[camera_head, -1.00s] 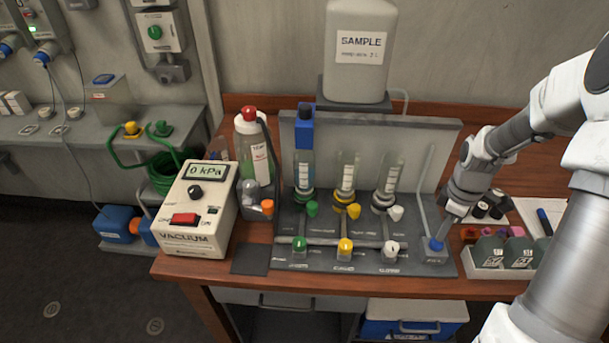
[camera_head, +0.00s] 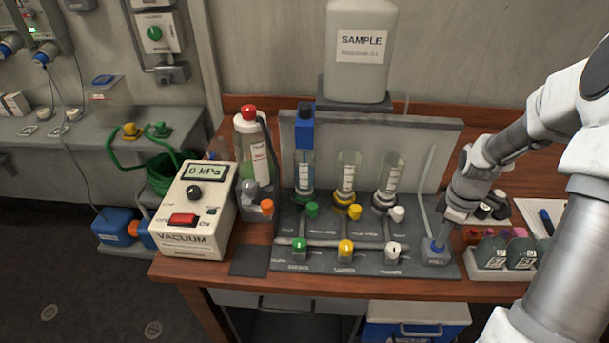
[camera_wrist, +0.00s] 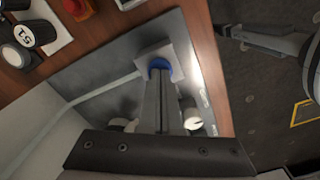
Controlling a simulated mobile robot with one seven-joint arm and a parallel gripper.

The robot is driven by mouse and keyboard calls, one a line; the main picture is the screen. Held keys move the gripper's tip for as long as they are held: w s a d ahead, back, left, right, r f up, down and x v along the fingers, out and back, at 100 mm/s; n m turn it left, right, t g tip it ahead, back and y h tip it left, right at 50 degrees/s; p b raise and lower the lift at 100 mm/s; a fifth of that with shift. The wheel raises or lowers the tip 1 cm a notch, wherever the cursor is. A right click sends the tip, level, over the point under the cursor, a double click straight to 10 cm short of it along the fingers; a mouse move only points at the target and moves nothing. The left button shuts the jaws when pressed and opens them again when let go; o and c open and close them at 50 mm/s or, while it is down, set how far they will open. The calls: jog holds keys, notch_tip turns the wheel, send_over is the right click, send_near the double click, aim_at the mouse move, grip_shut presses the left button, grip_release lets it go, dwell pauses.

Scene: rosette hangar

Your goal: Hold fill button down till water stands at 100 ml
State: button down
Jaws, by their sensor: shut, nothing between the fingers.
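The blue fill button (camera_head: 437,246) sits on a small grey block at the right end of the manifold rig. My gripper (camera_head: 443,236) is shut and empty, pointing down with its tips on the button or just over it. In the wrist view the blue button (camera_wrist: 159,64) shows around the tips of my gripper (camera_wrist: 160,72), which hide its middle. The left clear cup (camera_head: 304,172), under a blue block, has a bluish tint inside that looks like water. Its level against the scale is too small to read. The middle cup (camera_head: 348,175) and right cup (camera_head: 390,175) look clear.
Green, yellow and white valve knobs line the rig (camera_head: 325,258). The SAMPLE tank (camera_head: 360,55) stands behind it. A vacuum box (camera_head: 197,210) reading 0 kPa and a red-capped bottle (camera_head: 252,150) stand left. A rack of small bottles (camera_head: 487,262) is close right of my gripper.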

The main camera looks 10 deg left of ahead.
jog(key=shift+r+p, duration=2.6)
jog(key=shift+r, duration=0.75)
